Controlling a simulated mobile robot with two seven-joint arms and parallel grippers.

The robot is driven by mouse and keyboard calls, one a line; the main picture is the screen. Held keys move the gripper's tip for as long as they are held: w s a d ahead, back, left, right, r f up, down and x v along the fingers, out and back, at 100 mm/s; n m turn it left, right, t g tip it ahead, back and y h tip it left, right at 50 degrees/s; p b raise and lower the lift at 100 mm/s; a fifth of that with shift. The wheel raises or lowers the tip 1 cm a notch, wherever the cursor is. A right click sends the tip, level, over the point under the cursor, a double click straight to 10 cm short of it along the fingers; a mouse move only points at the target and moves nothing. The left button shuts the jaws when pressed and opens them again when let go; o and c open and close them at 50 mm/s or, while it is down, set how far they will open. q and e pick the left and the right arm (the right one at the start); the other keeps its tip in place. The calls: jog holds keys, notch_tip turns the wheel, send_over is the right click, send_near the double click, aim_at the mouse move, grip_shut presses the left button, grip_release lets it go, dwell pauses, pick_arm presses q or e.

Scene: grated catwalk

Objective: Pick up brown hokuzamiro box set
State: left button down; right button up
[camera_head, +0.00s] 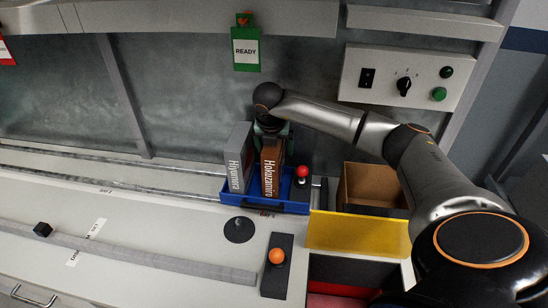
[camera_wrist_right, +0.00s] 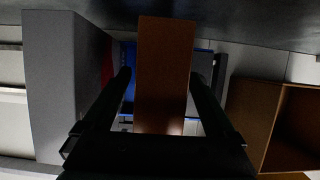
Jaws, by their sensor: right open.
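The brown Hokuzamiro box set (camera_head: 271,169) stands upright in a blue bin (camera_head: 287,207), with its name on the front spine. In the right wrist view the brown box (camera_wrist_right: 164,75) lies between the two fingers of my right gripper (camera_wrist_right: 160,90). The fingers are open, one on each side, and I cannot tell whether they touch it. In the head view my right gripper (camera_head: 272,127) is above and behind the box, and its fingers are largely hidden. A grey box set (camera_head: 238,160) stands to the left; it also shows in the right wrist view (camera_wrist_right: 60,85). My left gripper is out of view.
A red ball-topped item (camera_head: 302,172) is at the bin's right side. An orange-knobbed lever (camera_head: 277,257) and a black disc (camera_head: 239,229) sit in front.

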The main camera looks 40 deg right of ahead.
grip_shut()
dwell(0.8)
